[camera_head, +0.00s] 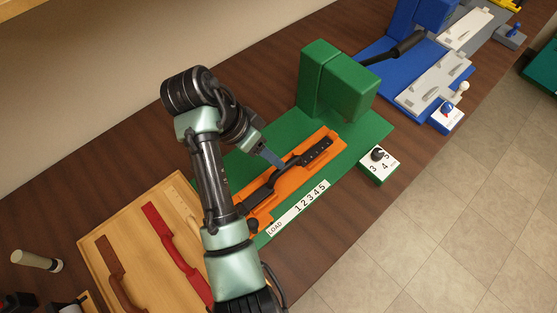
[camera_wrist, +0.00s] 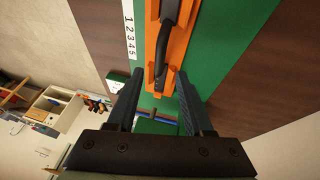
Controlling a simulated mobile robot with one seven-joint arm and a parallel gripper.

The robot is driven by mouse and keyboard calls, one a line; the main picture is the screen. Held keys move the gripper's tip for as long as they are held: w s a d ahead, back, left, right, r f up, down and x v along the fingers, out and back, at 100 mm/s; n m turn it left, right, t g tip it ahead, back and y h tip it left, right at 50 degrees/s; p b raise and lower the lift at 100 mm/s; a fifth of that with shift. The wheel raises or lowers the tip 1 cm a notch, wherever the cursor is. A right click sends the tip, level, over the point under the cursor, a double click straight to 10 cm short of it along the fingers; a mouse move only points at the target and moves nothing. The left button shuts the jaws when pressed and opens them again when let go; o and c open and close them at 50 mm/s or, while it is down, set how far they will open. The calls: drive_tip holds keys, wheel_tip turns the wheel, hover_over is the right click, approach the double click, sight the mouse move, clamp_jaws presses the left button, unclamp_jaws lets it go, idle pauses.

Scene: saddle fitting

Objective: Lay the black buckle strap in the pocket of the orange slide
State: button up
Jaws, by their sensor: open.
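The black buckle strap (camera_head: 317,151) lies lengthwise along the orange slide (camera_head: 334,137), its wide part with small dots towards the green block. I cannot tell whether it sits fully down in the pocket.
The green machine block (camera_head: 345,85) stands at the slide's far end on a green base (camera_head: 372,128). A label strip (camera_head: 300,207) and dial box (camera_head: 379,166) are at the front. A wooden board (camera_head: 128,229) holds red and brown straps (camera_head: 172,238) at left.

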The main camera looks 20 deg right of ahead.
drive_tip(key=p+v, duration=0.1)
drive_tip(key=v, duration=0.2)
drive_tip(key=shift+r+p, duration=0.2)
drive_tip(key=shift+p, duration=0.2)
drive_tip(key=shift+w, duration=0.1)
drive_tip(key=w+a+r+n+t, duration=0.15)
drive_tip(key=w+r+t, duration=0.3)
drive_tip(key=r, duration=0.45)
drive_tip(key=w+r+n+t, duration=0.3)
drive_tip(key=r+t, duration=0.2)
drive_tip(key=r, duration=0.3)
drive_tip(key=w+a+r+n+t, duration=0.15)
drive_tip(key=w+r+t, duration=0.3)
drive_tip(key=r, duration=0.45)
drive_tip(key=s+a+r+n+t+y, duration=0.1)
drive_tip(key=s+r+n+t, duration=0.15)
drive_tip(key=r, duration=0.45)
drive_tip(key=s+a+r+n+t+y, duration=0.15)
drive_tip(key=r+t, duration=0.25)
drive_tip(key=r, duration=0.4)
drive_tip(key=s+a+r+n+t+y, duration=0.2)
drive_tip(key=s+r+t, duration=0.5)
drive_tip(key=s+r, duration=0.6)
drive_tip(key=shift+s+a+r+n, duration=0.3)
drive_tip(key=shift+s+a+n, duration=0.2)
drive_tip(key=shift+a+n, duration=0.3)
drive_tip(key=shift+f+y, duration=0.15)
drive_tip(key=shift+y, duration=0.1)
